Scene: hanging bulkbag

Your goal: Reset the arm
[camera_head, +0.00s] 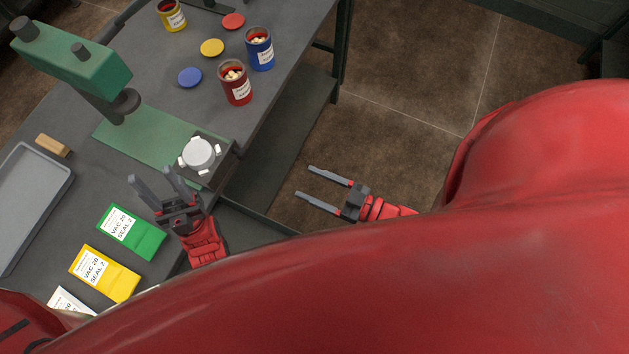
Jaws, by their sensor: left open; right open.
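My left gripper (156,184) is open and empty above the grey table, between the green packet (133,233) and the small dark fixture with a round white top (199,154). Its fingers point up and to the left in the picture. My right gripper (322,189) is open and empty beyond the table's right edge, over the floor. Its fingers point left. My red body hides much of the lower right of the view.
A green press (76,62) stands at the left, beside a grey tray (60,170). Yellow (103,274) and white (67,301) packets lie in front. Yellow (171,16), blue (260,49) and red (236,84) cans stand at the back. Bare floor (400,80) lies right.

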